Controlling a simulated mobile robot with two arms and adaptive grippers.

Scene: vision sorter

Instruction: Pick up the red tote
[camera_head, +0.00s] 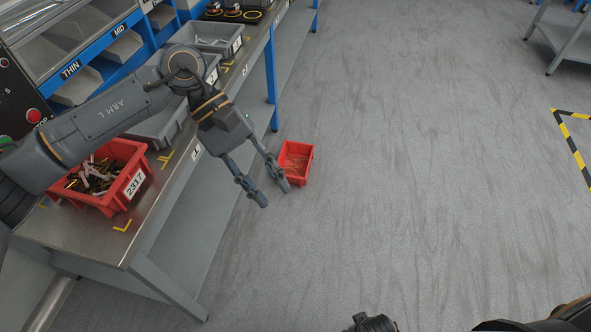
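A red tote (112,203) with a white label reading 2317 sits on the metal workbench at the left. It holds a jumble of brass-coloured, pale and dark small parts, and my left arm passes in front of its left side. A second, smaller-looking red bin (299,147) stands on the floor beside the bench, with some thin items inside. My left gripper (275,196) is open and empty, its two fingers spread, pointing down past the bench's front edge. It is right of the labelled tote and appears in front of the floor bin, touching neither as far as I can tell.
Grey totes (214,40) stand in a row further along the bench (185,172), with yellow corner marks. A blue rack with THIN and MID labels and a red stop button (34,116) are at the left. The floor (420,180) to the right is clear. Dark parts show at the bottom edge.

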